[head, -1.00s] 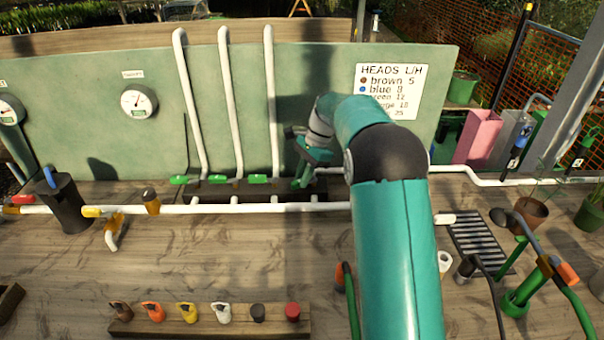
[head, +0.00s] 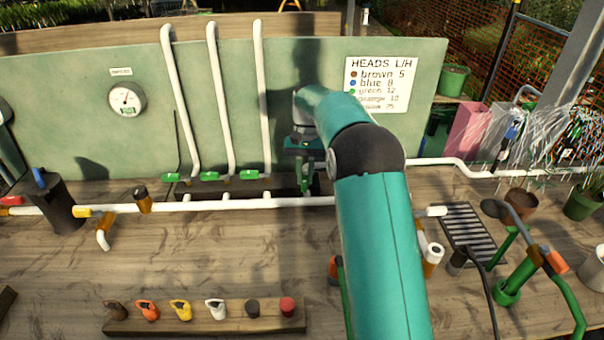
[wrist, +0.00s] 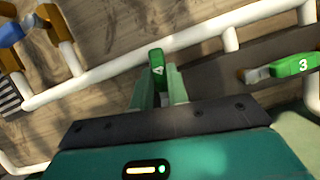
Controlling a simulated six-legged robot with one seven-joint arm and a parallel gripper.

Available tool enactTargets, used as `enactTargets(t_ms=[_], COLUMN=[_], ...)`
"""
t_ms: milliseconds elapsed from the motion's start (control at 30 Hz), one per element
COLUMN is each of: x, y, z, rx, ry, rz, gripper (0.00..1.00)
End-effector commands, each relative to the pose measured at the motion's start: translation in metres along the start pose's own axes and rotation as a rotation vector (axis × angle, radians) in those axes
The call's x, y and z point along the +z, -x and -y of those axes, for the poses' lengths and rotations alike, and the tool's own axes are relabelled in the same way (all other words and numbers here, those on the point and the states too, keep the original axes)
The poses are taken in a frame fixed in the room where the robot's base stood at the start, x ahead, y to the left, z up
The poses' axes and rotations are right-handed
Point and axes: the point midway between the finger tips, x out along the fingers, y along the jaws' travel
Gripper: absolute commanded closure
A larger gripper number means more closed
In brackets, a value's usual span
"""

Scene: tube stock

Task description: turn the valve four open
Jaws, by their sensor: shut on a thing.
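The green handle of valve four (wrist: 157,62), marked 4, shows in the wrist view between my gripper's fingers (wrist: 158,88). The fingers are shut on it. The handle points across the white supply pipe, roughly a quarter turn from the green handle of valve three (wrist: 295,66), which lies along that pipe. In the head view my gripper (head: 308,186) points down at the right end of the valve row. It mostly hides valve four there. The other green handles, such as valve three's (head: 249,174), lie sideways.
White spray (head: 565,135) fills the air above the plants at the right. The white supply pipe (head: 230,204) runs before the valves. A green panel (head: 215,100) with a gauge (head: 126,99) stands behind. A rack of coloured heads (head: 215,318) lies in front.

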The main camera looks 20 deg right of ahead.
Motion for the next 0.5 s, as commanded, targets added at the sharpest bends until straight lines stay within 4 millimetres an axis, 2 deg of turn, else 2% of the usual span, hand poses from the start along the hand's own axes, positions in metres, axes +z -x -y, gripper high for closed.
enactTargets(t_ms=[200,500], x=[-0.0006,-0.0009], y=[0.0010,0.0011], z=[-0.0041,-0.0062], rx=[0.042,0.063], ry=[0.100,0.154], rz=[-0.003,-0.003], gripper=[1.00,1.00])
